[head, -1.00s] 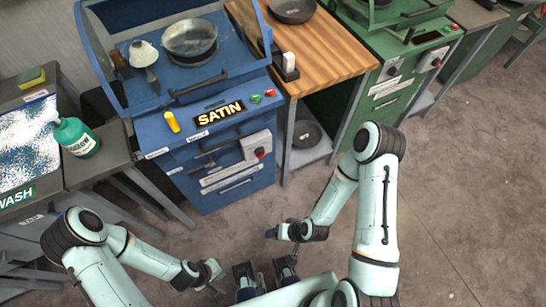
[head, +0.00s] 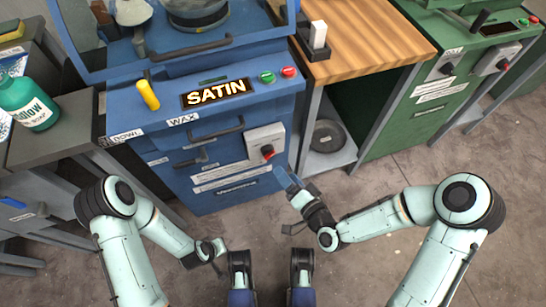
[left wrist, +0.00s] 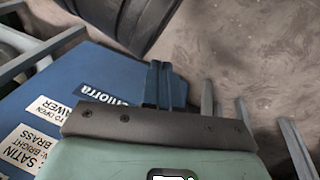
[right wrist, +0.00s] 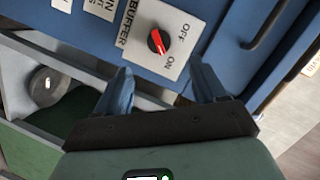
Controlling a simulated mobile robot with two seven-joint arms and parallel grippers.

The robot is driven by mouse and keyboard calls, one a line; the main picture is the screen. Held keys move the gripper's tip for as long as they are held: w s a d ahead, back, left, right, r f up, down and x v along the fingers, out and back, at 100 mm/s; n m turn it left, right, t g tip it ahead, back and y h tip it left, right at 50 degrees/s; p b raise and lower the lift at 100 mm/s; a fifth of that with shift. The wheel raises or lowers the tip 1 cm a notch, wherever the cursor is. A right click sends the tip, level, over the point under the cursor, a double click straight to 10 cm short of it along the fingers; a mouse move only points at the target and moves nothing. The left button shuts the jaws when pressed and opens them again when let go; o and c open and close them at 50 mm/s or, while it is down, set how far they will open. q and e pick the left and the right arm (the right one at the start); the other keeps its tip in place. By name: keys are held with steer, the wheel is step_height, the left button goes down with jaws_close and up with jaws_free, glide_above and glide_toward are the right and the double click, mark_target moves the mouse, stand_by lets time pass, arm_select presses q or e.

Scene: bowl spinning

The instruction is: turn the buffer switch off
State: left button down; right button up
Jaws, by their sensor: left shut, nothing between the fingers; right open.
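The buffer switch is a black knob with a red stripe (right wrist: 157,41) on a pale plate marked BUFFER, OFF and ON in the right wrist view. In the head view the knob (head: 267,152) is on the front of the blue machine (head: 225,110), on its right side. The stripe is tilted, its lower end toward ON. My right gripper (head: 284,180) is open and empty, just below the switch. In the right wrist view its fingers (right wrist: 163,88) stand either side of the plate, apart from the knob. My left gripper (head: 218,248) is shut and empty, low and away from the switch.
A SATIN display (head: 216,93), a yellow knob (head: 148,94), and green and red buttons sit above the switch. A wooden-topped table (head: 370,40) and a green machine (head: 455,75) stand right. A green bottle (head: 30,103) stands left.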

mark_target(271, 156)
arm_select(q)
steer(key=shift+g, duration=0.9)
steer(key=s+f, duration=0.1)
steer(key=s+f+b, duration=0.1)
steer(key=s, duration=0.1)
steer(key=s+f+b, duration=0.1)
steer(key=shift+s+a+f, duration=0.25)
steer(key=shift+s+f, duration=0.05)
steer(key=shift+s, duration=0.05)
arm_select(e)
steer(key=x, duration=1)
steer(key=shift+d, duration=0.1)
steer(key=c, duration=1.1)
